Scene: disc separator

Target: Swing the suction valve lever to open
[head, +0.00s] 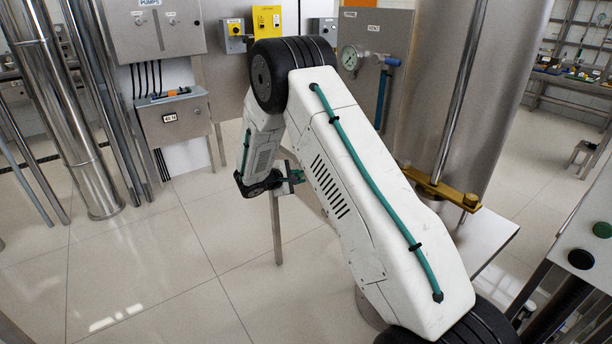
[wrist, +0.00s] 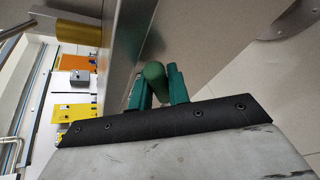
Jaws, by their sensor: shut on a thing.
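In the wrist view a green, rounded handle end (wrist: 154,78) stands between the two teal fingers of my gripper (wrist: 157,84), which are shut on it. It looks like the grip of the suction valve lever; no label is visible on it. The rest of the lever and the valve body cannot be made out. In the head view my gripper (head: 292,177) is low in the middle, partly behind my own white arm. The handle is too small and hidden there to tell its angle.
A steel cabinet (head: 155,30) marked PUMPS and a smaller box (head: 175,122) stand at the left. A pressure gauge (head: 351,58) and a blue-handled valve (head: 388,61) are behind my arm. A big steel vessel (head: 455,90) is at right.

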